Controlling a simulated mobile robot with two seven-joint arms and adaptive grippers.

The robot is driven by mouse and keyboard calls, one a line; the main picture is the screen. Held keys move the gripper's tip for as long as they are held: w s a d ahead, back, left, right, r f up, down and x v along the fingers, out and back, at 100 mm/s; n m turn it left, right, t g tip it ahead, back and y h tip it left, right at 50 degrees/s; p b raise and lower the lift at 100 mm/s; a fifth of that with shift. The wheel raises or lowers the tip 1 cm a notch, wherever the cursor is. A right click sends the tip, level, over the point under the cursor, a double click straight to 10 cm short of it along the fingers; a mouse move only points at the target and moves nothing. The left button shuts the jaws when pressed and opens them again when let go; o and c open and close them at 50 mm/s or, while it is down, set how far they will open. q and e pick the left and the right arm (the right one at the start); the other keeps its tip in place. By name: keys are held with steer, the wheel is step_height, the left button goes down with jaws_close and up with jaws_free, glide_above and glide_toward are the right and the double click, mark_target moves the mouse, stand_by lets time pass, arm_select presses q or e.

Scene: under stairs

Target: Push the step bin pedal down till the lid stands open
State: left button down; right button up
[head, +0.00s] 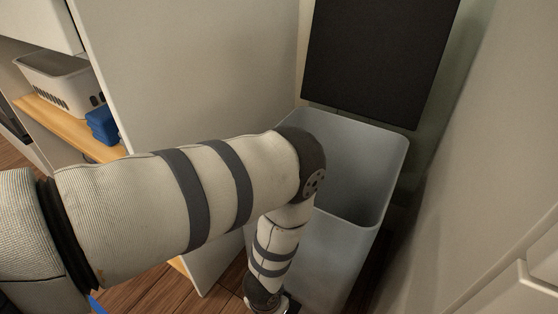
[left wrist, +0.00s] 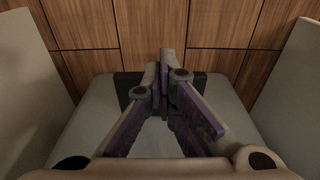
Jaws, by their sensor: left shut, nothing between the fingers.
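The grey step bin (head: 337,250) stands between a white panel and a pale wall in the head view. Its dark lid (head: 378,60) stands upright at the back, and the bin's mouth is open. My left arm crosses from the left and bends down in front of the bin. In the left wrist view my left gripper (left wrist: 164,75) is shut with nothing in it. Its fingertips are over or against a dark flat piece (left wrist: 130,84) that looks like the pedal. The fingers hide its middle, so contact is hard to see. My right gripper is not in view.
A white panel (head: 190,70) stands left of the bin, and a pale wall or door (head: 500,170) is close on the right. A white basket (head: 60,80) and a blue object (head: 102,125) sit on a wooden shelf. Wooden floor (left wrist: 150,25) shows beyond the fingers.

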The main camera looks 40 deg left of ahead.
arm_select(q)
step_height(320, 180, up, 11)
steer(key=s, duration=0.1)
steer(key=shift+d+r, duration=0.15)
steer(key=shift+r, duration=0.05)
